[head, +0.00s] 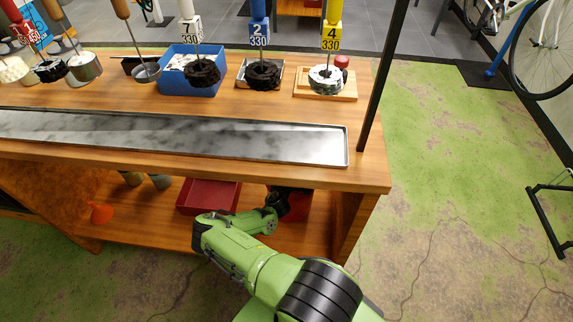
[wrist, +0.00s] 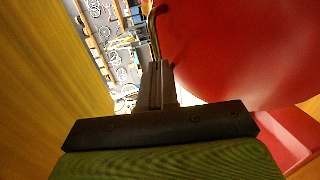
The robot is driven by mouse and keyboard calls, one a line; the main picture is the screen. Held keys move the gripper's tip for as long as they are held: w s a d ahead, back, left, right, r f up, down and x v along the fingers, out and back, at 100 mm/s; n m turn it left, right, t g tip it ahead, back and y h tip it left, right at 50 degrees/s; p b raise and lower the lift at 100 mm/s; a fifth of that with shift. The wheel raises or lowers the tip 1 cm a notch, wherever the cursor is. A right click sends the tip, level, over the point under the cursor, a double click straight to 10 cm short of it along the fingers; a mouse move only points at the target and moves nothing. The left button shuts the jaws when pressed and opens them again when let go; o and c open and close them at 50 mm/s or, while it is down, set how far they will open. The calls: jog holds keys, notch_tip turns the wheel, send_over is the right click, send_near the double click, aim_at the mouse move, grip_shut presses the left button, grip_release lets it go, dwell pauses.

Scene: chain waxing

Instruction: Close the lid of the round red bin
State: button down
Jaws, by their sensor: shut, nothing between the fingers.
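The round red bin (head: 298,207) is on the lower shelf, near its right end, partly hidden behind my wrist and gripper (head: 276,200). In the wrist view, a large smooth red surface with a curved edge, which looks like the bin's lid (wrist: 235,50), fills the upper right and seems to stand raised. A thin bent metal rod (wrist: 154,32) shows just beyond the fingertips.
A square red box (head: 207,196) sits left of the bin on the shelf. The wooden bench top (head: 365,178) overhangs the shelf, with a long metal tray (head: 180,140) on it. A wooden panel (wrist: 45,60) stands close on the left in the wrist view.

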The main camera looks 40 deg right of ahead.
jog(key=shift+x, duration=0.75)
jog(key=shift+d, duration=0.1)
jog(key=shift+w+d+f+g+y, duration=0.2)
jog(key=shift+w+d+g+y, duration=0.15)
jog(key=shift+w+d, duration=0.2)
jog(key=w+d+f+y+b, duration=0.1)
jog(key=w+d+f+b, duration=0.1)
jog(key=d+f, duration=0.1)
jog(key=w+d+f+g+b, duration=0.1)
jog(key=w+d+f+b, duration=0.1)
jog(key=f, duration=0.4)
jog(key=shift+w+d+y+b, duration=0.25)
jog(key=shift+d+y+b, duration=0.1)
jog(key=shift+d, duration=0.1)
jog(key=shift+f, duration=0.1)
jog(key=shift+a, duration=0.1)
